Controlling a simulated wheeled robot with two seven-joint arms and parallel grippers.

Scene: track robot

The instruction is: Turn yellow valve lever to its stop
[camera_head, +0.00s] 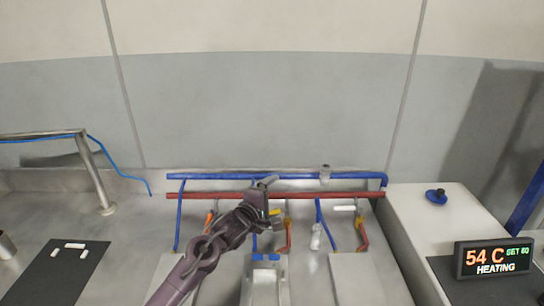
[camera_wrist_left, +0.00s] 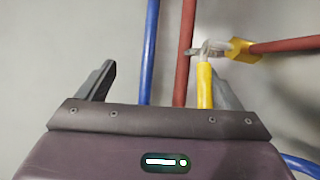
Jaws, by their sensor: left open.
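The yellow valve lever (camera_wrist_left: 205,85) shows in the left wrist view, just inside the right finger of my left gripper (camera_wrist_left: 160,78). The jaws are open, and the lever's lower end is hidden behind the gripper body. Its metal top end meets a yellow-bodied valve (camera_wrist_left: 242,50) on a red pipe. I cannot tell whether the finger touches the lever. In the head view my left gripper (camera_head: 266,187) is in front of the blue and red pipes, and a small bit of yellow (camera_head: 275,212) shows beside it. My right gripper is not in view.
A blue pipe (camera_head: 230,176) and a red pipe (camera_head: 340,195) run across the back, with branches going down. An orange lever (camera_head: 209,218) is left of my gripper. A display (camera_head: 494,258) reads 54 C, SET 60, HEATING. A blue knob (camera_head: 436,196) sits on the right counter.

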